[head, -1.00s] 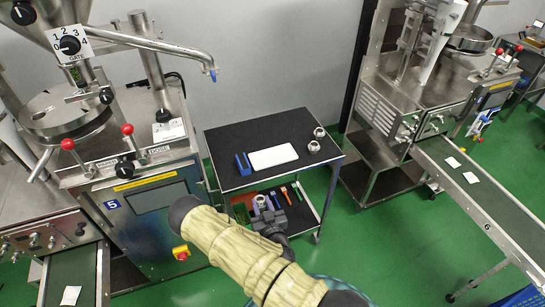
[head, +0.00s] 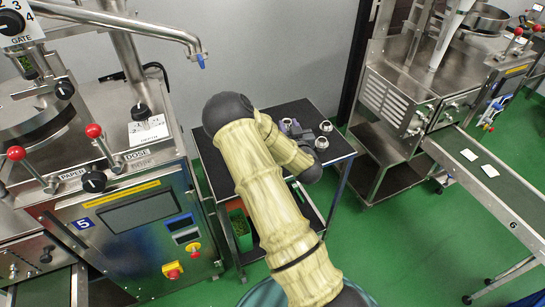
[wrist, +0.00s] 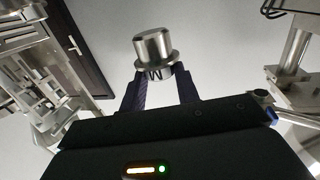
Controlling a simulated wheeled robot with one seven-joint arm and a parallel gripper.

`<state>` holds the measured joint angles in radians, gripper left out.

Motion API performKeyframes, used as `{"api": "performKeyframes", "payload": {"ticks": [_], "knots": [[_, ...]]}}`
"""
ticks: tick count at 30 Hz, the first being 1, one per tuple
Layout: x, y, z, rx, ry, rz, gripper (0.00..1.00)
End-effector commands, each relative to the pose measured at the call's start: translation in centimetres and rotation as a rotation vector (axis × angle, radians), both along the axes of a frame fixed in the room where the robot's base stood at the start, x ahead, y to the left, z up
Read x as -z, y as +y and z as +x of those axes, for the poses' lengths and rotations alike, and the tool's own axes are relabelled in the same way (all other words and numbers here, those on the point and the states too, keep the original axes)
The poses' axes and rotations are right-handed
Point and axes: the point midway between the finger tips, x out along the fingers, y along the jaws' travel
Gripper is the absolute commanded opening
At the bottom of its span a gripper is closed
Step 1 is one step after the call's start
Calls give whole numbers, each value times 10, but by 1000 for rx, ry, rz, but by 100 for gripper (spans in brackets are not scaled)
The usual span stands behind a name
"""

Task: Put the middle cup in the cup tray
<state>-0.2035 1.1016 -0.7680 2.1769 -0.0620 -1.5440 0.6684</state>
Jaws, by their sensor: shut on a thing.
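In the wrist view, my gripper (wrist: 161,74) is shut on a metal cup (wrist: 153,46) with a dark M-like mark on its band. In the head view, my gripper (head: 292,127) is over the back part of the dark table (head: 290,112), partly hidden by my arm. Two other metal cups stand at the table's right side, one at the back (head: 326,126) and one just in front of it (head: 322,143). No cup tray can be made out now; my arm covers the middle of the tabletop.
A teabag machine (head: 130,215) stands close on the left, with a metal spout (head: 150,32) high up. Another machine (head: 425,95) with a conveyor (head: 490,185) stands on the right. A green bin (head: 240,228) is on the table's lower shelf. Green floor is open at the right.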

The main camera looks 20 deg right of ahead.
Motion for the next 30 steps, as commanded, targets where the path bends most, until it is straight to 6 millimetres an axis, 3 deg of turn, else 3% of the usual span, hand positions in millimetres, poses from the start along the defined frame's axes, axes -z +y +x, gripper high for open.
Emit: {"api": "performKeyframes", "payload": {"ticks": [8,21,30], "knots": [[3,1,0,-1,0,0,7],[56,1,0,-2,0,0,7],[58,1,0,-1,-1,0,7]]}}
